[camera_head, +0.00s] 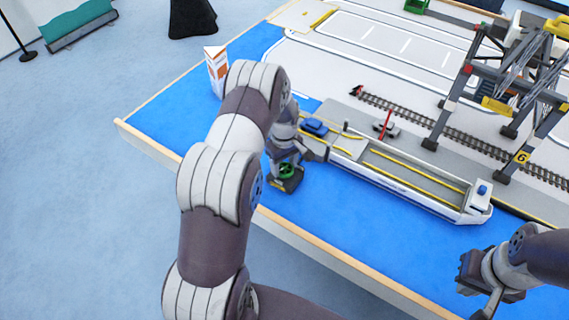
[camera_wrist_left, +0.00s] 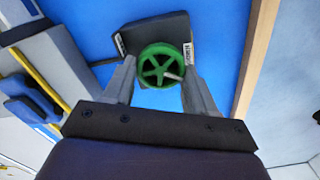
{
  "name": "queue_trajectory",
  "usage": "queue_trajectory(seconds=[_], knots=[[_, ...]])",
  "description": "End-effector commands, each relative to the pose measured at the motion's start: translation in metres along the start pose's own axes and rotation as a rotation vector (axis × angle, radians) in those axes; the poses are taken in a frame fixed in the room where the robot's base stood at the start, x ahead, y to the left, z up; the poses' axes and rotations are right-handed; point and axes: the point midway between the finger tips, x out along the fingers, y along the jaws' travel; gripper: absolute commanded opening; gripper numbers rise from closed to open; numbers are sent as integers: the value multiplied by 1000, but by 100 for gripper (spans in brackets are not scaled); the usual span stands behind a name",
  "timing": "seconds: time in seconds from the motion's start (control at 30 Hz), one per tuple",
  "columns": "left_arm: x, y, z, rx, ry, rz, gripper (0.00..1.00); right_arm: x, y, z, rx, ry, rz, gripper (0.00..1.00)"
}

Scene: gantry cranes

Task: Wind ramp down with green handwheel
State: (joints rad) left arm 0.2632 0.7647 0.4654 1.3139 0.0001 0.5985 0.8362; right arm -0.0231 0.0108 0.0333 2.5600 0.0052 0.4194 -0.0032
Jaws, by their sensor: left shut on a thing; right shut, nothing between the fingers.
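The green handwheel (camera_wrist_left: 160,66) sits on a dark grey box (camera_wrist_left: 175,27) in the left wrist view. It also shows in the head view (camera_head: 286,171), partly covered by my left arm. My left gripper (camera_wrist_left: 159,84) is shut on the handwheel, one finger on each side of its rim. The ramp (camera_head: 316,146) is a grey piece at the left end of the white ship (camera_head: 405,185), partly hidden by my left wrist, so its angle is hard to tell. My right gripper (camera_head: 478,285) is shut and empty over the blue surface at lower right.
A blue car (camera_head: 314,127) stands near the ramp, and another car (camera_head: 387,128) stands by a red barrier (camera_head: 386,121). A gantry crane (camera_head: 500,85) stands over the rails at right. An orange-white box (camera_head: 216,70) stands at the back left. A wooden edge (camera_head: 330,250) borders the table.

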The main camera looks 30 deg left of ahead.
Motion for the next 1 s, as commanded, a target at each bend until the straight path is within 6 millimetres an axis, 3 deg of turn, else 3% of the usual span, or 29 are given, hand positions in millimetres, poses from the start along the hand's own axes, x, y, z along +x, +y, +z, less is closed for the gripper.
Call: queue_trajectory(seconds=[0.5, 1.0], knots=[[-3, 0, -2, -429, 5, 8, 26, 1, 0, 0, 0, 0, 0, 0], [-3, 0, -2, -599, 5, 9, 26, 1, 0, 0, 0, 0, 0, 0]])
